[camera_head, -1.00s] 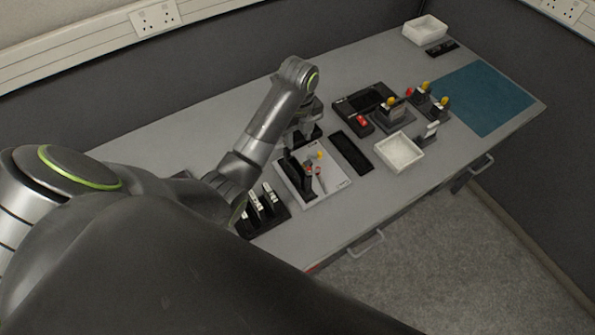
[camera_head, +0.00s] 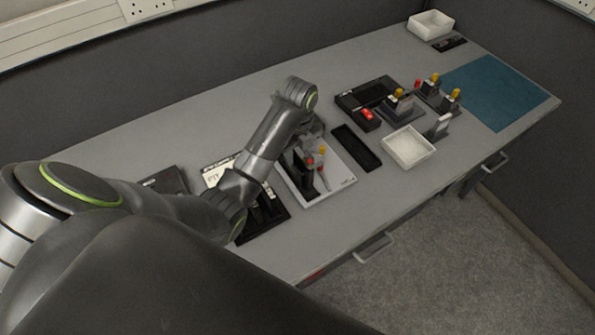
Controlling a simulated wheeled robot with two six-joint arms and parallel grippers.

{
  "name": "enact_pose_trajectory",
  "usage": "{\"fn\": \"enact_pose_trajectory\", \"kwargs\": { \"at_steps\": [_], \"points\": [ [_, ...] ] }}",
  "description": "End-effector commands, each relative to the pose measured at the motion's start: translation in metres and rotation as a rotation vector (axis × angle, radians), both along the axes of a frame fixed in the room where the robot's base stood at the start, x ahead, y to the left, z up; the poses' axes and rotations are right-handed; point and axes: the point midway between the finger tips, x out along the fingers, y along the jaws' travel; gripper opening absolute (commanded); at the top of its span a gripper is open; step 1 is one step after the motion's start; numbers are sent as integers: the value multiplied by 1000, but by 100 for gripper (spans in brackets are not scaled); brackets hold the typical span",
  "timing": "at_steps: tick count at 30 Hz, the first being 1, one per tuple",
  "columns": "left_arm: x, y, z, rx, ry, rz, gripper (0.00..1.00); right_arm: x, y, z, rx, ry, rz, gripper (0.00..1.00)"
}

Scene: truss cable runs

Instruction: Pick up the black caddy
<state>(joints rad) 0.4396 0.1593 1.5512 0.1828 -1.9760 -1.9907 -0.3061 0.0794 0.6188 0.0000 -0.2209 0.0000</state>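What looks like the black caddy (camera_head: 306,182) stands on a pale tray (camera_head: 338,180) near the middle of the bench. Small red and yellow pieces show beside or in it; I cannot tell which. My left arm comes in from the left and bends down at the wrist just behind the caddy. My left gripper (camera_head: 306,142) is at the caddy's upper back side, partly hidden by my arm. Its fingers are too small and dark to show whether they are open or touch the caddy. My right gripper is not in view.
A flat black tray (camera_head: 357,148) and a white open box (camera_head: 408,147) lie right of the pale tray. Black devices with yellow and red knobs (camera_head: 397,102) stand behind. A teal mat (camera_head: 497,93) covers the right end. A black rack (camera_head: 266,221) sits front left.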

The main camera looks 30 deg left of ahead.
Motion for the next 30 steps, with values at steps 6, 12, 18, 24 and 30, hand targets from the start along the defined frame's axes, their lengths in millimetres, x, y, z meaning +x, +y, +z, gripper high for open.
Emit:
{"fn": "enact_pose_trajectory", "kwargs": {
  "at_steps": [6,12,18,24,30],
  "points": [
    [-5,0,-27,-1,6,1,38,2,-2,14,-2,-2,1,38],
    [-4,0,-48,0,2,0,38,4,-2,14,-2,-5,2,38],
    [-4,0,-49,0,0,0,38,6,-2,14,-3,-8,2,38],
    [-4,0,-49,0,0,0,17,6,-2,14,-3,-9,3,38],
    [-3,0,-49,0,0,0,5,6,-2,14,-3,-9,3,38]
  ]
}}
